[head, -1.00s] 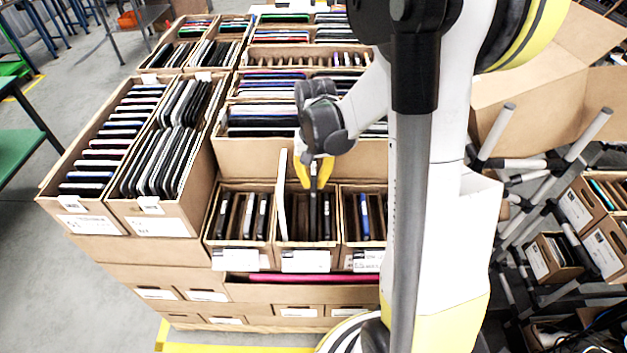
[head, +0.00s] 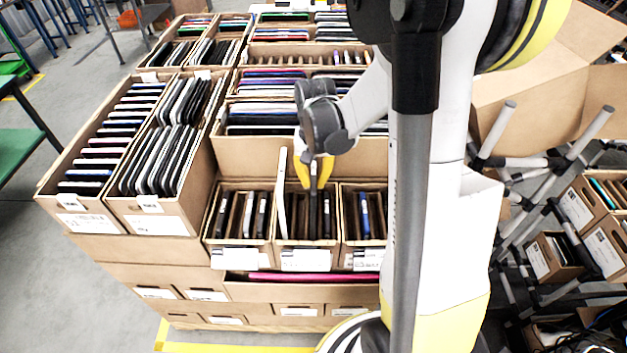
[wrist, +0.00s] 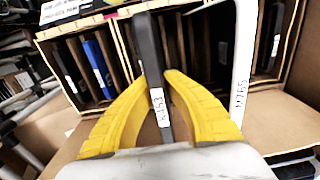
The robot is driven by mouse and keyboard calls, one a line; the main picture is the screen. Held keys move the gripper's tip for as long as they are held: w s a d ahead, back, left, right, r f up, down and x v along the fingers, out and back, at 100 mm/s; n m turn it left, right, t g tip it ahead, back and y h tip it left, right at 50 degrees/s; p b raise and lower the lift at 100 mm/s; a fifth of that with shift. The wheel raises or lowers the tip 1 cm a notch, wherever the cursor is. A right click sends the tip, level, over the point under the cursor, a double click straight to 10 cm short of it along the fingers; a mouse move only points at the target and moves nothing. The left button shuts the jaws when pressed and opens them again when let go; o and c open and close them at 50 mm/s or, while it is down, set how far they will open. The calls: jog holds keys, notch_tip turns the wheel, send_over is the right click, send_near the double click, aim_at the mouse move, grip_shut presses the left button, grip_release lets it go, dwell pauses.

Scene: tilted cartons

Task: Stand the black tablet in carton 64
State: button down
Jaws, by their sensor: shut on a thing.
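My gripper (head: 314,172) is shut on a black tablet (head: 313,200), held upright over the middle front carton (head: 302,244). In the wrist view the black tablet (wrist: 153,50) stands between the yellow fingers (wrist: 152,92), with a white label low on its near edge. Its far end reaches among the carton's contents; whether it touches the bottom is hidden. A taller white tablet (head: 283,185) stands at the left of the same carton and shows on the right in the wrist view (wrist: 243,45). I cannot read the carton's number for certain.
A left carton (head: 237,243) and a right carton (head: 360,247) stand close on either side, both with upright devices. A blue device (wrist: 97,68) stands in the right one. Behind rises a cardboard wall (head: 245,157) of fuller cartons. Large cartons (head: 160,205) stand at left.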

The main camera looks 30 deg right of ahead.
jog(key=c, duration=1.5)
grip_release()
notch_tip(320, 180, up, 12)
jog(key=shift+d+r, duration=0.1)
notch_tip(320, 180, up, 7)
jog(key=p, duration=0.5)
